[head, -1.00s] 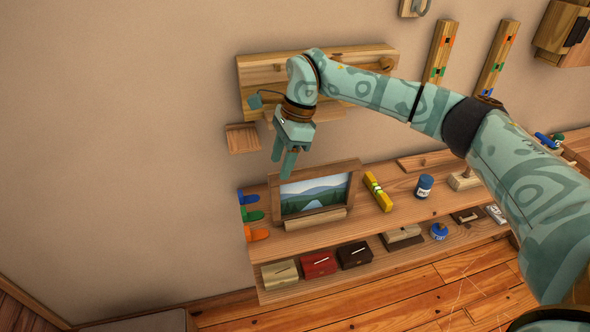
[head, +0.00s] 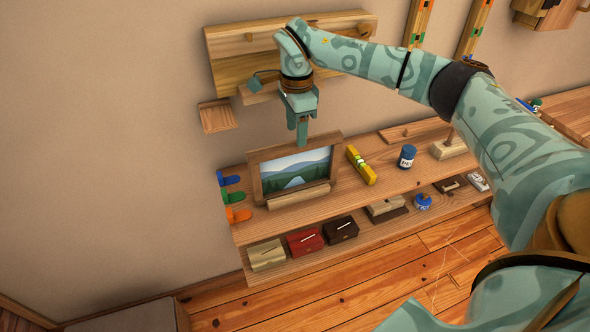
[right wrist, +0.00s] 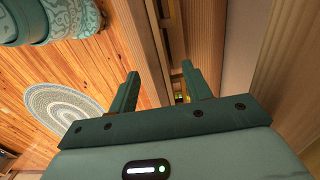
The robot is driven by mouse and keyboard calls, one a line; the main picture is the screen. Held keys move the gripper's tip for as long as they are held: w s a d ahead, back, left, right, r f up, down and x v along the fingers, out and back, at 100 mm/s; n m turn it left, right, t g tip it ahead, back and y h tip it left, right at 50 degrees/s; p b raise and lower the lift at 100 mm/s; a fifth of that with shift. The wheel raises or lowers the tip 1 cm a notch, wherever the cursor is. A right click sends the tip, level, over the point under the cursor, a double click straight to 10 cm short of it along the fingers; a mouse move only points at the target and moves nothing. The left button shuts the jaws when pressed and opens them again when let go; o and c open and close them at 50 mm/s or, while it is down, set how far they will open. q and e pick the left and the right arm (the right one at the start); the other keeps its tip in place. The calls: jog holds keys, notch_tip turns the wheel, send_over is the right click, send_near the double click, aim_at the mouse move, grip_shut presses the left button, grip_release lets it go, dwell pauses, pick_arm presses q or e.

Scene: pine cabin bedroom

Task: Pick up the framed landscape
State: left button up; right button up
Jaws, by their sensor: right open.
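The framed landscape (head: 297,171) stands upright on the upper shelf in the head view, a wooden frame around a picture of hills, sky and water. A small wooden block or ledge is in front of its lower edge. My right gripper (head: 302,140) points down at the top edge of the frame, near its middle, with the jaws open. In the right wrist view the open fingers of the right gripper (right wrist: 160,70) have a wooden edge, apparently the frame's, between them. I cannot tell whether they touch it. My left gripper is not in view.
Coloured hooks (head: 233,197) are at the shelf's left end. A yellow level (head: 361,166) and a blue can (head: 407,157) stand to the right of the frame. A wooden wall board (head: 225,60) is behind my right arm. Small boxes (head: 304,242) sit on the lower shelf.

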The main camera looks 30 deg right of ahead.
notch_tip(320, 180, down, 5)
jog(key=shift+s+b, duration=0.1)
jog(key=shift+b, duration=0.7)
jog(key=shift+s+a+r, duration=0.1)
jog(key=shift+c, duration=0.9)
grip_shut()
